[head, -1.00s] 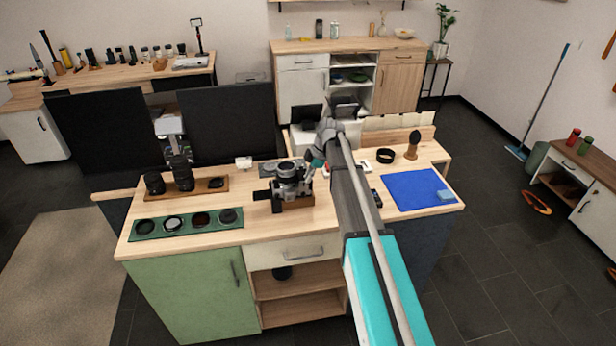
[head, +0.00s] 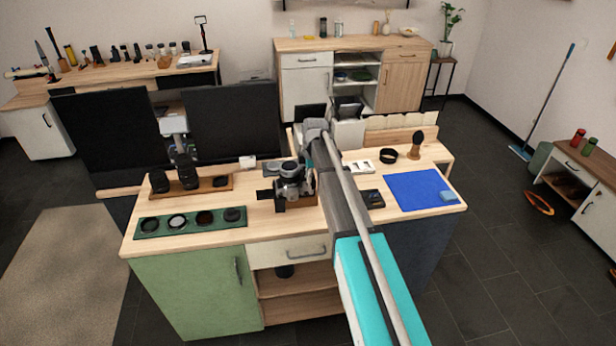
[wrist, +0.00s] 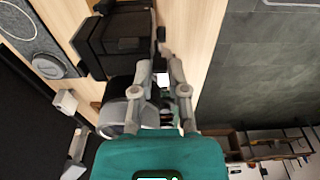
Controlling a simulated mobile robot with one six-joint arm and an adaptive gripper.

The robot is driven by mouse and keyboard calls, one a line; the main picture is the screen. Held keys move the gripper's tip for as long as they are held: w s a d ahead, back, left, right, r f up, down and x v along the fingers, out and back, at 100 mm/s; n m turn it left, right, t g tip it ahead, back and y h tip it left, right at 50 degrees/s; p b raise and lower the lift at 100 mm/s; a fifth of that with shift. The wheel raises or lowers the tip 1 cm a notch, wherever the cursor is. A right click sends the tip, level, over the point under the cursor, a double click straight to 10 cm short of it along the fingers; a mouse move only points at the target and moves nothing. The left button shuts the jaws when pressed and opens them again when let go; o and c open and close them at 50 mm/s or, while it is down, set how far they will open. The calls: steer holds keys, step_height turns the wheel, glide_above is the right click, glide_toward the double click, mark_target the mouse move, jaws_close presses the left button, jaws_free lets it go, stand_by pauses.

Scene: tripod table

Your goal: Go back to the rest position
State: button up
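My gripper (wrist: 160,68) shows in the wrist view with its two grey fingers apart and nothing held between them. A black and silver camera (head: 291,184) stands on the wooden worktop (head: 335,212), left of my arm. In the wrist view the camera's dark body (wrist: 118,42) lies beyond and left of the fingers. I cannot tell the exact gap between the camera and my fingertips.
A green tray (head: 190,223) with several round filters lies at the front left. Upright lenses (head: 187,172) and dark monitors (head: 229,122) stand behind. A blue mat (head: 415,192) with a blue block lies at the right.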

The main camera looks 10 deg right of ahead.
steer(key=o, duration=0.4)
steer(key=shift+c, duration=0.2)
